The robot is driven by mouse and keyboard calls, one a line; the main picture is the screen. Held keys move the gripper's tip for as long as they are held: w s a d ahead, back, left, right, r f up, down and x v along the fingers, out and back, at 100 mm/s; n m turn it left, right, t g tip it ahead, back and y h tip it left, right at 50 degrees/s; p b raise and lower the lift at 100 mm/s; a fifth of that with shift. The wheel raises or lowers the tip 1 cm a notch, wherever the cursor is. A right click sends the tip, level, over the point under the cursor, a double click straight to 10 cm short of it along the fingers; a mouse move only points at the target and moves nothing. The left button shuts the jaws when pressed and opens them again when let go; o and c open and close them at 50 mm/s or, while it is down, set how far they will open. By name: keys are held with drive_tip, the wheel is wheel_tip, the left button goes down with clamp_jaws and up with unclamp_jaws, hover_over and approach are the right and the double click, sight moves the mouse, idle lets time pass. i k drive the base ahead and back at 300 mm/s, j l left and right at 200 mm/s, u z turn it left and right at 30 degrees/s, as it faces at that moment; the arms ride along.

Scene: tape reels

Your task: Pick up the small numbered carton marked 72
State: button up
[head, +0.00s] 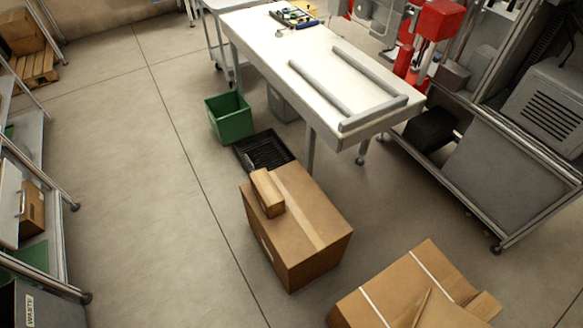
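A small brown carton (266,193) lies on top of a large taped cardboard box (312,232), at the box's left far edge. No number can be read on the small carton at this size, so I cannot tell whether it is the one marked 72. My gripper is not in view. Another brown carton (32,211) sits on a shelf at the left edge, and its marking is also unreadable.
A second large box (400,291) stands at the bottom right. A black crate (262,151) and a green bin (229,117) stand beyond the large box, near a white worktable (275,45). A metal rack (62,240) lines the left. The floor (160,200) left of the box is clear.

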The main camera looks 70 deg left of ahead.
sight(270, 197)
drive_tip(key=l+u, duration=0.1)
drive_tip(key=u, duration=2.65)
drive_tip(key=i+j+u, duration=0.2)
drive_tip(key=i+u, duration=0.2)
drive_tip(key=i, duration=0.2)
drive_tip(key=i+j+u, duration=0.2)
drive_tip(key=i, duration=0.65)
drive_tip(key=i+j+u, duration=0.15)
drive_tip(key=i, duration=0.75)
drive_tip(key=i+j+z, duration=0.1)
drive_tip(key=i+z, duration=0.2)
drive_tip(key=z, duration=0.15)
drive_tip(key=i+j+z, duration=0.15)
drive_tip(key=i+z, duration=0.15)
drive_tip(key=z, duration=0.2)
drive_tip(key=i+j+z, duration=0.25)
drive_tip(key=z, duration=0.2)
drive_tip(key=i+j+z, duration=0.2)
drive_tip(key=j+z, duration=0.25)
drive_tip(key=i+j+z, duration=0.1)
drive_tip(key=j+z, duration=0.35)
drive_tip(key=i+j+z, duration=0.1)
drive_tip(key=j+z, duration=0.85)
drive_tip(key=l, duration=0.1)
